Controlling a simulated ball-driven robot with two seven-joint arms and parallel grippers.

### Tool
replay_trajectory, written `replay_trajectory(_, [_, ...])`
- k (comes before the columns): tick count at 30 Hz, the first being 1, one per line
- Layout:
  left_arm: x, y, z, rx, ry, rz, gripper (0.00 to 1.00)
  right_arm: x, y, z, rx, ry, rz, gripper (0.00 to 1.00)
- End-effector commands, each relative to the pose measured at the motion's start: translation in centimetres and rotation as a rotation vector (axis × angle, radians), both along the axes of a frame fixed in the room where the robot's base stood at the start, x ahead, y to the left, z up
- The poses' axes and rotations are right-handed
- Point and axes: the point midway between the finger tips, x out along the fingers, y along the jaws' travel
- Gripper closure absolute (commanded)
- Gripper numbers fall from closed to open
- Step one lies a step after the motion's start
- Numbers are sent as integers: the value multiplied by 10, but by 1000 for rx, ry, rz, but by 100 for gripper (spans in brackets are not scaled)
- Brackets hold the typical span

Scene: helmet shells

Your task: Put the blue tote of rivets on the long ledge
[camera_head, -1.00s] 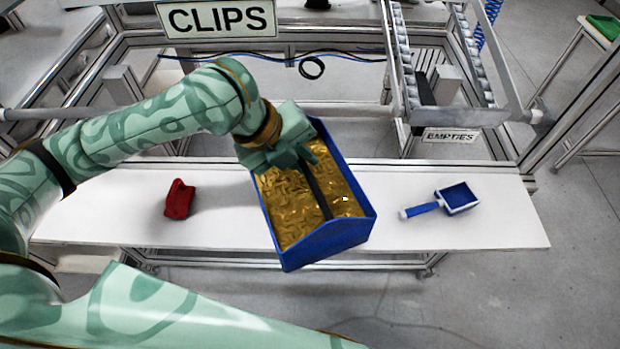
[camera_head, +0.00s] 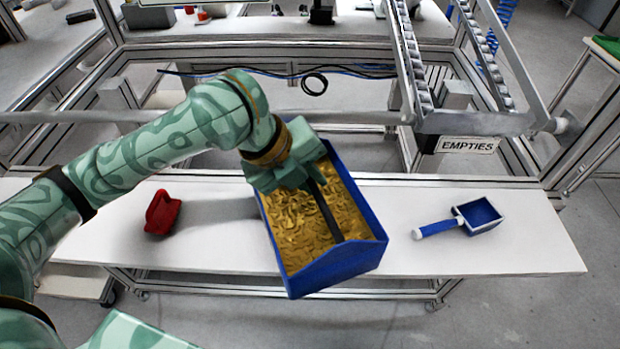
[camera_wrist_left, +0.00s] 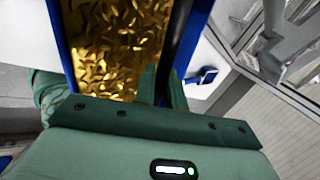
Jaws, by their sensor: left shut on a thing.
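The blue tote (camera_head: 340,262) is open-topped and full of gold-coloured rivets (camera_head: 300,228). A dark bar runs lengthwise across its top. My left gripper (camera_head: 308,183) is shut on this bar near the tote's far end. The tote hangs over a long white ledge (camera_head: 520,245), and its near corner overlaps the ledge's front edge in the picture. Its underside is hidden, so I cannot tell the gap below. The left wrist view shows the gripper fingers (camera_wrist_left: 164,88) at the bar and rivets beside it. My right gripper is not in view.
A red object (camera_head: 162,213) lies on the ledge left of the tote. A blue scoop with a white-tipped handle (camera_head: 478,215) lies to the right. Behind are a metal frame, a roller track and an EMPTIES sign (camera_head: 467,145). Bare ledge shows between tote and scoop.

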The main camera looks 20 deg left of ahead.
Motion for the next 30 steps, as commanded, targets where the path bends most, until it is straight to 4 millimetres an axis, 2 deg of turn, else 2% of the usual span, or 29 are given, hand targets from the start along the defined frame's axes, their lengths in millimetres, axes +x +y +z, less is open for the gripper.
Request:
replay_trajectory(3, [0, 0, -1, 1, -1, 1, 100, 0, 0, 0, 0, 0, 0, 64])
replay_trajectory(4, [0, 0, -2, 1, 1, 0, 82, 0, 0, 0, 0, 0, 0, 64])
replay_trajectory(6, [0, 0, -2, 1, 1, 0, 66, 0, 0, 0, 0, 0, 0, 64])
replay_trajectory(15, [0, 0, 0, 0, 0, 0, 66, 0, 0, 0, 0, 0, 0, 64])
replay_trajectory(24, [-15, 21, 46, 4, -5, 1, 66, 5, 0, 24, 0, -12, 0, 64])
replay_trajectory(30, [-23, 29, 64, 2, -1, 0, 66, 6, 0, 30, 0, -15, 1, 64])
